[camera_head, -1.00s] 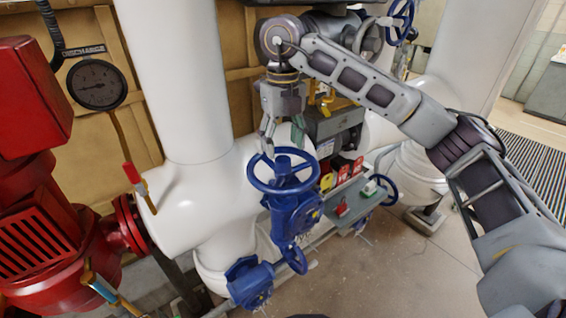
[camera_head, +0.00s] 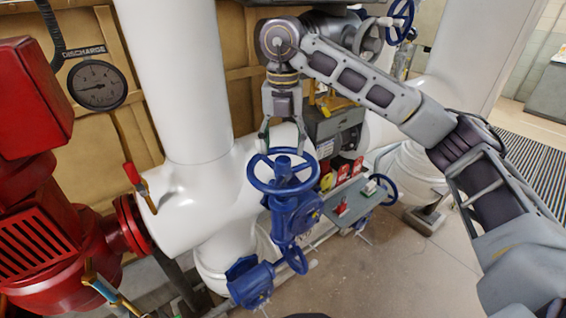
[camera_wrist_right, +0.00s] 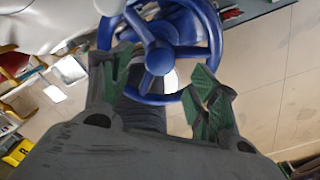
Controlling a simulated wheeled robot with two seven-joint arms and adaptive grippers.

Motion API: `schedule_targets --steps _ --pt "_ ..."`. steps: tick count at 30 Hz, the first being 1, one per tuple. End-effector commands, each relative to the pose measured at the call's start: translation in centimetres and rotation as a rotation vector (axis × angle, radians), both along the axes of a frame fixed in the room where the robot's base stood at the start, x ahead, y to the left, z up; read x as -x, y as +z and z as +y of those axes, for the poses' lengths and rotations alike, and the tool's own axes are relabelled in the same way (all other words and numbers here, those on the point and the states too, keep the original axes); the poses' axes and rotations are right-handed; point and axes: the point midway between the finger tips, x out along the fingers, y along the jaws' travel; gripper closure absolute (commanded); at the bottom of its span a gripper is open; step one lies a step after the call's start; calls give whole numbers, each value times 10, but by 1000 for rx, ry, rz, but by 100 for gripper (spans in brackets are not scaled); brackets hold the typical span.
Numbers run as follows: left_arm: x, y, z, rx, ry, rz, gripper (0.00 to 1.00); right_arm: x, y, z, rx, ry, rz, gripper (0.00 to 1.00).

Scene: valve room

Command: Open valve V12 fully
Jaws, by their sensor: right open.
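A blue handwheel (camera_head: 283,187) with spokes sits on top of a blue valve body (camera_head: 293,216) in the middle of the head view. I cannot read a V12 label on it. My right gripper (camera_head: 283,142) points down just above the far side of the wheel, with its fingers spread. In the right wrist view the gripper's green-padded fingers (camera_wrist_right: 160,85) are apart, and the wheel's hub and spokes (camera_wrist_right: 160,57) show beyond and between them. I cannot tell whether a finger touches the rim. My left gripper is not in view.
White pipes (camera_head: 180,80) stand behind and left of the valve. A red pump (camera_head: 50,220) is at left, below a discharge gauge (camera_head: 97,83). A grey shelf (camera_head: 350,205) with red tags is right of the valve. Another blue wheel (camera_head: 381,190) lies beyond it. Floor at lower right is clear.

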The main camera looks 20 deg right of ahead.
Motion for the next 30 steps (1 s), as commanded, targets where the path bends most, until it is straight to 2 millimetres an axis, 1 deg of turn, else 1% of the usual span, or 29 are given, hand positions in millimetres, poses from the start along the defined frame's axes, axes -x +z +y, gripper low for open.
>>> schedule_targets --steps 6,17,24,30 --pt "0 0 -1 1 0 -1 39 0 0 0 0 -79 0 39" --pt "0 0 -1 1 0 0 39 0 0 0 0 -91 0 39" --pt "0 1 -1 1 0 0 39 0 0 0 0 -170 0 39" --pt "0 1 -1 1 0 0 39 0 0 0 0 -183 0 39"
